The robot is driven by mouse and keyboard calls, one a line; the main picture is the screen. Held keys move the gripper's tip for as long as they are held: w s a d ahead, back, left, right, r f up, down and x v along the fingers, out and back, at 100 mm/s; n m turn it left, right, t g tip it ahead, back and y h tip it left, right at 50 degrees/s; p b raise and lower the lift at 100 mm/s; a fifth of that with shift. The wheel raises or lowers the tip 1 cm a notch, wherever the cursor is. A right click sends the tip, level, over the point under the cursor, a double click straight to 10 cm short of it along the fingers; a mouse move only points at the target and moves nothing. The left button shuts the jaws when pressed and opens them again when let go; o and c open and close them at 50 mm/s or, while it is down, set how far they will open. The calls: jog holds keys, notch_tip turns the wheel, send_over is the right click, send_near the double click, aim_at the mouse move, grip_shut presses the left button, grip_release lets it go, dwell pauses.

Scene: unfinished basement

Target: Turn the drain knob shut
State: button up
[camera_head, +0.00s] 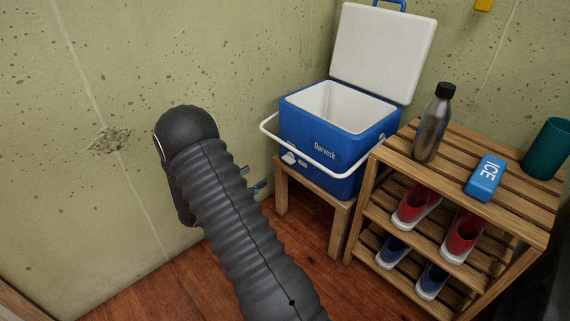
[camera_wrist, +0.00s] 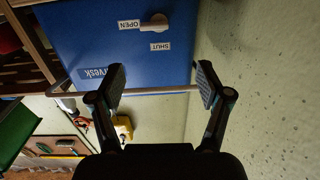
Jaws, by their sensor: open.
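The blue cooler (camera_head: 325,140) stands on a wooden stool with its white lid open; its front fills the top of the wrist view (camera_wrist: 100,42). The white drain knob (camera_wrist: 156,22) is on that front, its lever pointing towards the OPEN label (camera_wrist: 129,24). The SHUT label (camera_wrist: 160,46) is below it in the wrist view. In the head view the knob (camera_head: 289,158) is small at the cooler's lower left. My gripper (camera_wrist: 162,76) is open and empty, facing the cooler front, apart from the knob. In the head view my arm hides most of it.
The cooler's white handle (camera_wrist: 160,92) crosses between my fingers and the cooler front in the wrist view. A wooden rack (camera_head: 400,170) to the right holds a steel bottle (camera_head: 432,128), a blue ice pack (camera_head: 485,178), a teal cup (camera_head: 546,150) and shoes. The wall is close on the left.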

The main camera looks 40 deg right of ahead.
aim_at(286, 160)
jog(key=shift+g, duration=0.3)
jog(key=d, duration=1.4)
jog(key=shift+w+f+b, duration=0.25)
jog(key=shift+b, duration=0.15)
jog(key=c, duration=1.2)
